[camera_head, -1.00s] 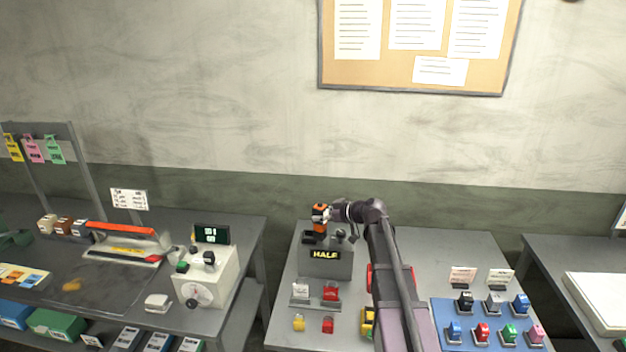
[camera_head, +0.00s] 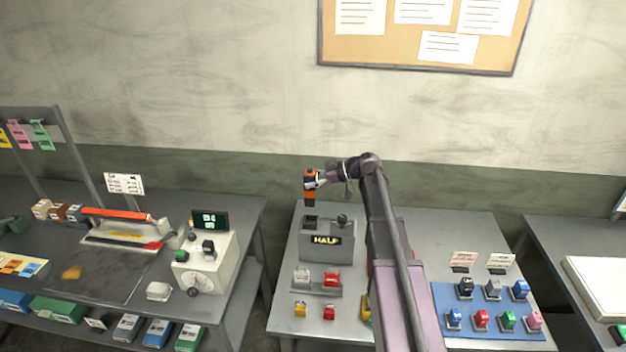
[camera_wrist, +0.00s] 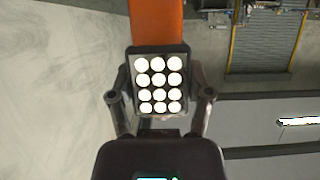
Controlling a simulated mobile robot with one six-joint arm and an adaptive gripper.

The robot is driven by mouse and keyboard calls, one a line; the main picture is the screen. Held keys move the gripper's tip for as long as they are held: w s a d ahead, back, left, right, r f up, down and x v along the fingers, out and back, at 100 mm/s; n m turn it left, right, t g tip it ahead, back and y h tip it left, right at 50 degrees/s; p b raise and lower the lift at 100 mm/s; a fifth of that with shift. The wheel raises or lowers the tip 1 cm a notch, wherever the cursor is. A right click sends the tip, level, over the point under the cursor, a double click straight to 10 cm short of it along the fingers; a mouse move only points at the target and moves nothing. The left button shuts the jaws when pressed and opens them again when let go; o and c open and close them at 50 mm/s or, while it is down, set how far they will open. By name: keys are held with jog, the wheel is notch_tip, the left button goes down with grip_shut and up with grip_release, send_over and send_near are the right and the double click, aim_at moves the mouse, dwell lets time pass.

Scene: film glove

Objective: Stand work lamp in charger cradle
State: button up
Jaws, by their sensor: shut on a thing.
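The work lamp (camera_head: 310,181), orange and black, is upright in my gripper (camera_head: 318,180). In the wrist view the lamp's black head (camera_wrist: 157,82) shows rows of lit white LEDs between the fingers of my gripper (camera_wrist: 160,98), with its orange body above in the picture. A grey box (camera_head: 316,251) with a lit "HALF" sign stands on the middle table and looks like the charger cradle. It has a dark socket (camera_head: 310,222) at its top left. The lamp appears above this socket, with a gap between them. Its exact depth is hard to tell.
A dark round knob (camera_head: 343,220) stands on the box's top right. In front are a small stand with a red block (camera_head: 332,279) and small yellow and red pieces. A blue mat (camera_head: 450,323) with several coloured items lies at the right.

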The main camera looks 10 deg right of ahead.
aim_at(312, 200)
jog(key=shift+f, duration=0.2)
jog(key=shift+f+b, duration=2.65)
jog(key=shift+b, duration=0.25)
jog(key=shift+f+b, duration=1.15)
dwell(0.3)
jog(key=shift+r+p, duration=0.3)
jog(key=shift+p, duration=0.05)
jog(key=shift+r+p, duration=0.35)
jog(key=shift+r, duration=0.2)
dwell(0.5)
jog(key=shift+f+b, duration=0.65)
jog(key=shift+f, duration=0.2)
dwell(1.2)
